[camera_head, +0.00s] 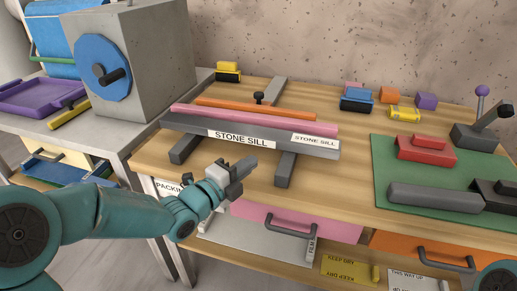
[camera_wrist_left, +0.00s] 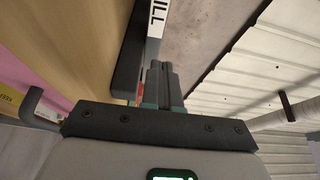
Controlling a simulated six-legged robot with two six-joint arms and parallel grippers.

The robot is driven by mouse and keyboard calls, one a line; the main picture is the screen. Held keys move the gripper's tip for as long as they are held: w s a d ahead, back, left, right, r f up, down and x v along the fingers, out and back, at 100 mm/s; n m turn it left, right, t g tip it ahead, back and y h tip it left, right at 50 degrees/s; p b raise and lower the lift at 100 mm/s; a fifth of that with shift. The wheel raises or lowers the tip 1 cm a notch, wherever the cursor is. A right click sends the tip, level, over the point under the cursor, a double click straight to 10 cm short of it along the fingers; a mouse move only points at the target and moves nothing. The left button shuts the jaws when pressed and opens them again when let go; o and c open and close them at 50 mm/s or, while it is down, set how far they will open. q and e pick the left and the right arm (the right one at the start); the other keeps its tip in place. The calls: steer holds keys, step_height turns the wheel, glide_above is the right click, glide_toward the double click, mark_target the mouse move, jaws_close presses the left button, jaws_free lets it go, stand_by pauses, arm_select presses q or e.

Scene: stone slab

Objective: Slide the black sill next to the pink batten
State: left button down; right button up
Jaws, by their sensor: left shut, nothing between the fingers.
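The black sill (camera_head: 187,125), a long dark grey beam labelled "STONE SILL", lies across two grey bearers (camera_head: 284,168) on the wooden bench. The pink batten (camera_head: 250,118) runs along the sill's far side, nearly parallel; I cannot tell whether they touch. My left gripper (camera_head: 243,168) is shut and empty, in front of the sill's near face, near its middle. In the left wrist view its closed fingers (camera_wrist_left: 163,85) point towards the sill (camera_wrist_left: 130,50), whose lettered face shows; contact is unclear. My right gripper is out of view.
An orange batten (camera_head: 240,108) and a dark knob (camera_head: 259,98) lie behind the pink batten. A green mat (camera_head: 385,170) with a red block (camera_head: 425,150) and grey bars is at right. A grey machine (camera_head: 150,60) stands at left. A pink drawer (camera_head: 340,226) is below the bench front.

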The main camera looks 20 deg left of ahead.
mark_target(267, 141)
arm_select(q)
steer(key=x, duration=0.4)
steer(key=w, duration=0.3)
steer(key=shift+w+a+p, duration=0.15)
steer(key=shift+a+p, duration=0.25)
steer(key=shift+w+a, duration=0.15)
steer(key=shift+w, duration=0.3)
